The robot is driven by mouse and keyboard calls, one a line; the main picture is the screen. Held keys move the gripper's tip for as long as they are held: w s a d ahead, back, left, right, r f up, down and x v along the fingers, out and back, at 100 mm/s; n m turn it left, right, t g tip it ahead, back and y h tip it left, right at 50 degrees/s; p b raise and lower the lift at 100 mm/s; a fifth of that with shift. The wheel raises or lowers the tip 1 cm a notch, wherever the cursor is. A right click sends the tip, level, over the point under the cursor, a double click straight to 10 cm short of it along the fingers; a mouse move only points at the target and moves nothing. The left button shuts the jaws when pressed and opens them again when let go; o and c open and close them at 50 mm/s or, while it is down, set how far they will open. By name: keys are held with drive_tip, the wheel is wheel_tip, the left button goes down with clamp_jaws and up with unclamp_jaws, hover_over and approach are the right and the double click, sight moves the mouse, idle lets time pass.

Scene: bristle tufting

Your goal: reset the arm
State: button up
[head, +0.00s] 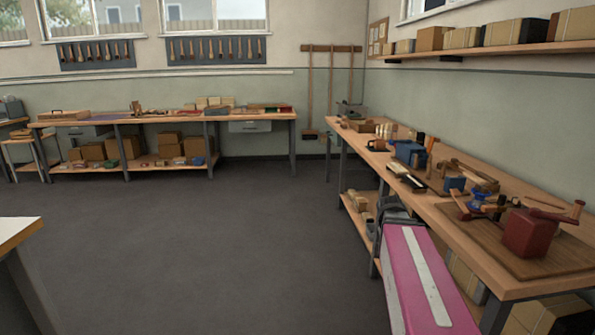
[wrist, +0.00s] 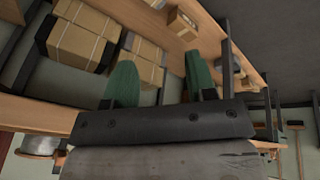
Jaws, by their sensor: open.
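My gripper (wrist: 161,72) shows in the wrist view with its two green fingers apart. No object shows held between them. Strapped cardboard boxes (wrist: 84,38) lie on a wooden surface beyond the fingers, and part of one shows between them. I cannot tell how far the fingers are from the boxes. I cannot make out the gripper in the head view.
A long workbench (head: 450,226) with a red block (head: 531,232), a blue vise-like tool (head: 408,152) and several tools runs along the right wall. Another bench (head: 165,118) stands at the back. A table corner (head: 15,230) is at left. The dark floor (head: 200,240) between is clear.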

drive_tip(key=s+a+f+n+y, duration=0.2)
drive_tip(key=s+a+f+n, duration=0.1)
drive_tip(key=a+f, duration=0.4)
drive_tip(key=s+a+f+n+g+y, duration=0.1)
drive_tip(key=s+a+f+n, duration=0.2)
drive_tip(key=s+a+f, duration=0.2)
drive_tip(key=a+f, duration=0.2)
drive_tip(key=a, duration=0.2)
drive_tip(key=shift+a+n+y, duration=0.25)
drive_tip(key=shift+n+y, duration=0.15)
idle(0.7)
